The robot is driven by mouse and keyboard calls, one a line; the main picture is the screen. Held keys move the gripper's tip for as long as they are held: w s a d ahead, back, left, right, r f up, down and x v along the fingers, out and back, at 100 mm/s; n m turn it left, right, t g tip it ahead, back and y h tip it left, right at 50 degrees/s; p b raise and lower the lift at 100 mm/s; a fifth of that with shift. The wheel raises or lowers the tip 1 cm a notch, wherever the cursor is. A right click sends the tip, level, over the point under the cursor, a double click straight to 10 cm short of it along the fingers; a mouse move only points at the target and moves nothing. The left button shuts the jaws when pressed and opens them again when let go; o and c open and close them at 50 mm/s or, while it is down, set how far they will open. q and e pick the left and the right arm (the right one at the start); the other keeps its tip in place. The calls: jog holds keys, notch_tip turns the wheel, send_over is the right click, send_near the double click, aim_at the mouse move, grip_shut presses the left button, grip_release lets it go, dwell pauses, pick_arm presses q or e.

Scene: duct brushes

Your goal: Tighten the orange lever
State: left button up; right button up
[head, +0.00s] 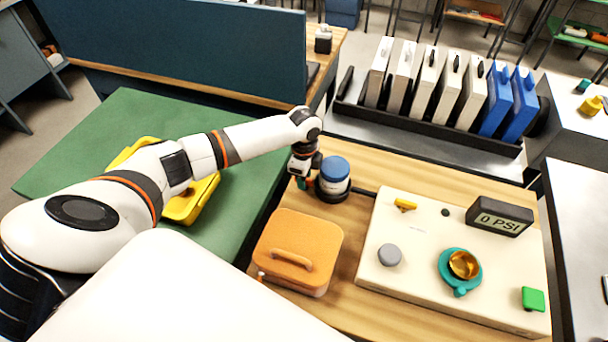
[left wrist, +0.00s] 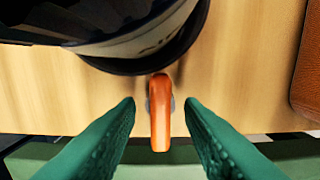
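The orange lever (left wrist: 160,115) shows in the left wrist view at the table's edge, beside the dark base of a blue-and-white canister (left wrist: 140,35). My left gripper (left wrist: 160,104) is open, with one green finger on each side of the lever and a gap on both sides. In the head view my left gripper (head: 302,176) points down just left of the canister (head: 334,175), and the lever is hidden there or too small to tell. My right gripper is not in view.
A cream panel (head: 400,280) with a 0 PSI display (head: 499,217), knobs and a green button (head: 532,299) lies to the right on the wooden table. An orange lidded box (head: 299,245) stands in front of the canister. A yellow tray (head: 190,207) lies on the green surface at left.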

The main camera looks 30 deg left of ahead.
pick_arm(q)
notch_tip(320, 180, up, 12)
jog(key=b, duration=0.1)
dwell(0.4)
jog(key=shift+r, duration=0.1)
